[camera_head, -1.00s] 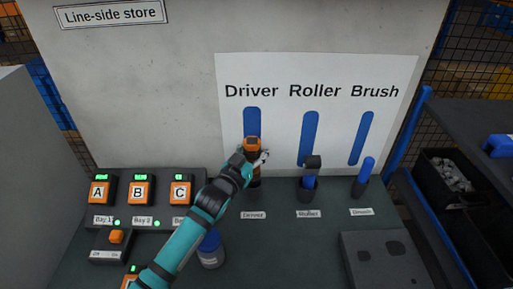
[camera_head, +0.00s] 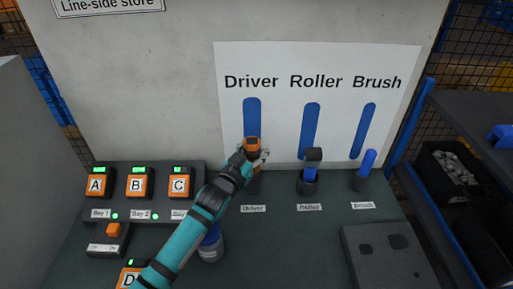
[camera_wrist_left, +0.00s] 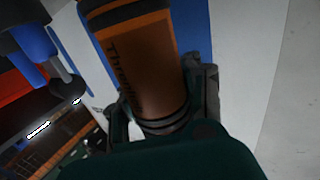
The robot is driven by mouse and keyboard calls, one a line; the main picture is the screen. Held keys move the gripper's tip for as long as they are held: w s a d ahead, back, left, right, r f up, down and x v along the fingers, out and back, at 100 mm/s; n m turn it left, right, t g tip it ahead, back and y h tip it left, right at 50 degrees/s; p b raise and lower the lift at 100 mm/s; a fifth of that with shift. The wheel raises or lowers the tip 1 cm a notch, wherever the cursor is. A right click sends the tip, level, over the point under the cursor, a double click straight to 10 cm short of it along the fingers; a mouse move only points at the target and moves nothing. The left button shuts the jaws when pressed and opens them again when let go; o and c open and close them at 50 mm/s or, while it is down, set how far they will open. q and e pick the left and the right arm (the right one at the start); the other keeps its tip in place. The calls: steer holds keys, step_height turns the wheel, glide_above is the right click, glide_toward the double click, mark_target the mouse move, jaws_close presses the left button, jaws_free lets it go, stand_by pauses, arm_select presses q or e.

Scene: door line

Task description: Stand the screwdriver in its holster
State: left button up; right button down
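The screwdriver (camera_head: 252,143) shows as an upright orange and dark cylinder above the Driver holster (camera_head: 254,187). In the left wrist view the screwdriver (camera_wrist_left: 145,60) fills the middle, with partly readable lettering starting "Thr". My left gripper (camera_head: 257,156) is around it, and in the wrist view its fingers (camera_wrist_left: 160,110) lie close against both sides. The screwdriver's lower end is hidden by the gripper and arm, so I cannot tell how deep it sits in the holster. My right gripper is not in view.
A dark-headed blue tool (camera_head: 310,175) stands in the Roller holster and a blue handle (camera_head: 367,163) in the Brush holster. A blue-topped bottle (camera_head: 211,245) stands beside my left arm. Lettered orange boxes (camera_head: 139,183) stand at left, a dark block (camera_head: 385,255) at front right.

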mark_target(248, 158)
arm_select(q)
steer(key=o, duration=0.9)
steer(key=shift+r, duration=0.1)
steer(key=v, duration=0.7)
steer(key=shift+s+a, duration=0.15)
steer(key=shift+s, duration=0.1)
